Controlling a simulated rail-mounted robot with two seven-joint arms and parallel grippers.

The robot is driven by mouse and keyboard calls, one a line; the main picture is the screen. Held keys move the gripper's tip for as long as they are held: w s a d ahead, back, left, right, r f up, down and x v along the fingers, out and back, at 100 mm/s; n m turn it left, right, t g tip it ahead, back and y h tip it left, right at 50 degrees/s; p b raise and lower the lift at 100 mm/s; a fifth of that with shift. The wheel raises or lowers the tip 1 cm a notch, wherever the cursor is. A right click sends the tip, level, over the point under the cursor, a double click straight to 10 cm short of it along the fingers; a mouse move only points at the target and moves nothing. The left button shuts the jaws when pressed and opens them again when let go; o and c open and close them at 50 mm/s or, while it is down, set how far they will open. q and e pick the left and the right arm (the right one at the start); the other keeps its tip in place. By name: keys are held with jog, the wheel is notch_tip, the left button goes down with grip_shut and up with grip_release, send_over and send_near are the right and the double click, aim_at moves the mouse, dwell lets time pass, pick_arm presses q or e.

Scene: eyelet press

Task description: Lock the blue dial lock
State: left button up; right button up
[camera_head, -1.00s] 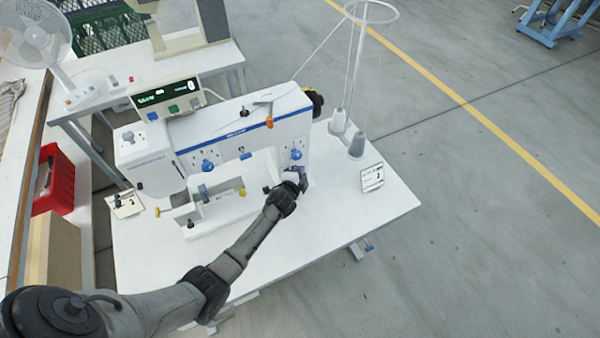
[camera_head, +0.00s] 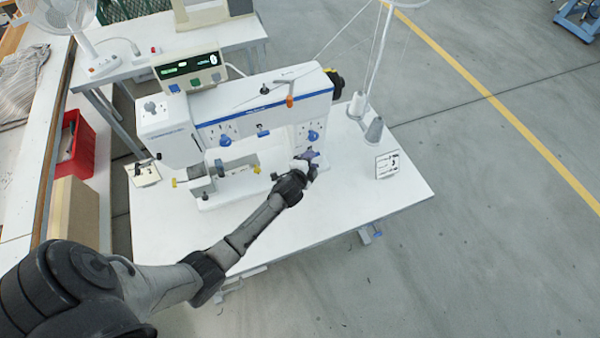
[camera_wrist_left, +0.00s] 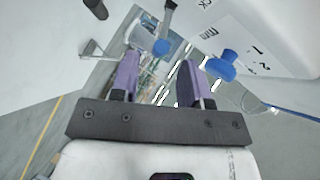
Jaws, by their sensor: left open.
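The white eyelet press (camera_head: 250,108) carries blue knobs on its front face. One blue dial (camera_head: 313,135) is on the right column, and another blue knob (camera_head: 225,140) is further left. I cannot tell for sure which is the dial lock. My left gripper (camera_head: 310,155) is just below and in front of the right dial, apart from it. In the left wrist view its two purple fingers (camera_wrist_left: 158,76) are open with nothing between them.
The press stands on a white table (camera_head: 385,208) with free room at its front right. A small printed card (camera_head: 387,164) and a grey thread cone (camera_head: 374,130) are on the right. A display box (camera_head: 190,71) stands behind the press. A red bin (camera_head: 77,147) is at left.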

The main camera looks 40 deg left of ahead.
pick_arm(q)
jog(key=v, duration=0.9)
jog(key=shift+s, duration=0.1)
dwell(0.3)
